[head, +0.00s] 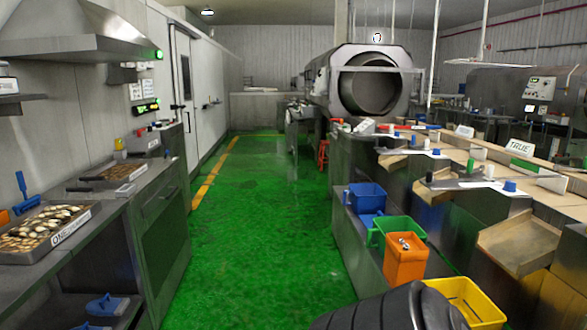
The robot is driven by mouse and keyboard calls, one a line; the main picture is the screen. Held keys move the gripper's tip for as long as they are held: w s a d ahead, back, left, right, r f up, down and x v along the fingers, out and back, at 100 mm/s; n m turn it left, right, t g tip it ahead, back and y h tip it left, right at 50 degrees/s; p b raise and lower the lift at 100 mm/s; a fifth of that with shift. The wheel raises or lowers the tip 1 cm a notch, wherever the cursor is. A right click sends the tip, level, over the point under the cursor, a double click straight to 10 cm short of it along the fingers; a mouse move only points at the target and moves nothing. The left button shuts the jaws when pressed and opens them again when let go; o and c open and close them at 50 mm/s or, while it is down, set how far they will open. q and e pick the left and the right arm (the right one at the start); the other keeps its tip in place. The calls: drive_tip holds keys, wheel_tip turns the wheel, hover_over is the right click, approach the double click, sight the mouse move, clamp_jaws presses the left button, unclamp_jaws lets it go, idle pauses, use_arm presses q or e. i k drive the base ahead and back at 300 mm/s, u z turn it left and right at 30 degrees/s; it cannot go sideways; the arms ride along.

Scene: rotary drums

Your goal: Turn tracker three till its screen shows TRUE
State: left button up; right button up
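No tracker can be picked out by number. A white plate reading TRUE (520,147) stands on the long bench at the right, behind a green block (523,164). A similar white plate (464,131) stands farther back on that bench, its text too small to read. Grey arm-like devices with blue knobs lie along the bench top; the nearest one (480,184) has a blue knob (510,185) at its right. Neither of my grippers is in view, so I cannot see whether they are open or shut.
The green floor (265,215) is clear down the middle. A steel counter with trays (45,235) lines the left. Blue (366,197), green (400,226), orange (405,262) and yellow (470,300) bins stand beside the right bench. A large drum (372,85) is at the back.

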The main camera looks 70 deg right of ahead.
sight(509, 186)
drive_tip(key=z, duration=2.45)
drive_tip(key=i, duration=2.65)
drive_tip(key=z, duration=0.5)
